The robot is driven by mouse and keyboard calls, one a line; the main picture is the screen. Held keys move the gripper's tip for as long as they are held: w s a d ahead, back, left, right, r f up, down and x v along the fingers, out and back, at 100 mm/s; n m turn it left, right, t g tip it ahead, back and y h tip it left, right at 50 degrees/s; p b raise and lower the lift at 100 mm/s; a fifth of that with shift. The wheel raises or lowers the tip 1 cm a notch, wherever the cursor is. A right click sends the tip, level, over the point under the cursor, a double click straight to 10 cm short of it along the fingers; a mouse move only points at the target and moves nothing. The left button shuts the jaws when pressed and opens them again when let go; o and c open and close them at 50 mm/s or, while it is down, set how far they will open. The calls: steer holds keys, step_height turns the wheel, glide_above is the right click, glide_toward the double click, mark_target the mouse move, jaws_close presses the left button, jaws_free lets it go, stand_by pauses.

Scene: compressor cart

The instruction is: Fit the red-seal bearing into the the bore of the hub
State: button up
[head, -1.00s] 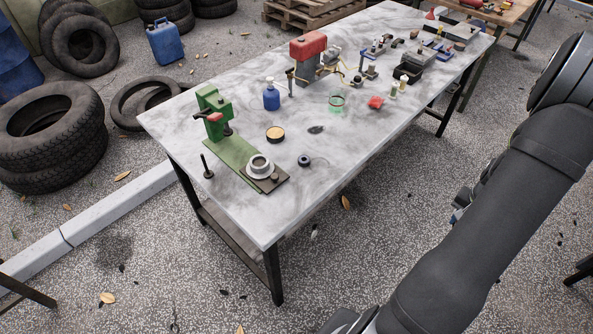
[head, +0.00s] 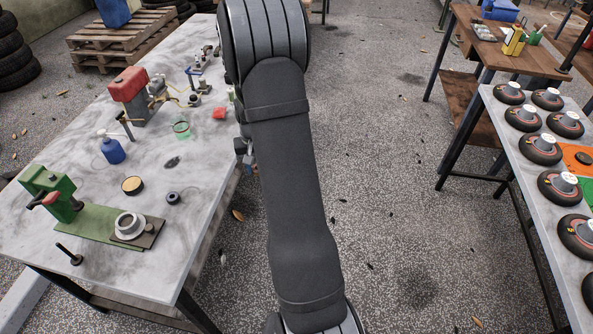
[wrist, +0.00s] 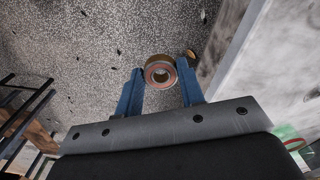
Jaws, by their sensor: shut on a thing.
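The red-seal bearing (wrist: 158,74), a ring with a reddish-brown face and a tan outer side, is between the two blue fingers of my gripper (wrist: 161,80) in the wrist view. The fingers are shut on it from both sides, and floor shows behind it. In the head view my arm hides most of the gripper and the bearing; only small blue parts show beside the table's right edge. The hub (head: 119,232) is a light grey ring on a dark plate at the near end of the table. Its bore faces up and looks empty; its depth is unclear.
A green press (head: 60,196) stands left of the hub on the marble table (head: 205,170). A small black ring (head: 173,198), a round tin (head: 132,185) and a blue bottle (head: 112,150) stand nearby. A bench with several wheels (head: 541,148) is at right. Floor between is open.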

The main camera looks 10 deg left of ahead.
steer(key=s+a+r+n, duration=0.2)
steer(key=s+a, duration=0.3)
steer(key=a, duration=0.3)
steer(key=s+a+r+n, duration=0.25)
steer(key=s+a, duration=0.25)
steer(key=a, duration=0.4)
step_height(320, 180, up, 6)
steer(key=n, duration=0.3)
glide_above(128, 223)
steer(key=shift+f, duration=0.2)
steer(key=shift+f, duration=2.9)
steer(key=shift+f, duration=0.65)
steer(key=shift+r, duration=0.35)
steer(key=shift+f, duration=0.5)
steer(key=shift+r, duration=0.1)
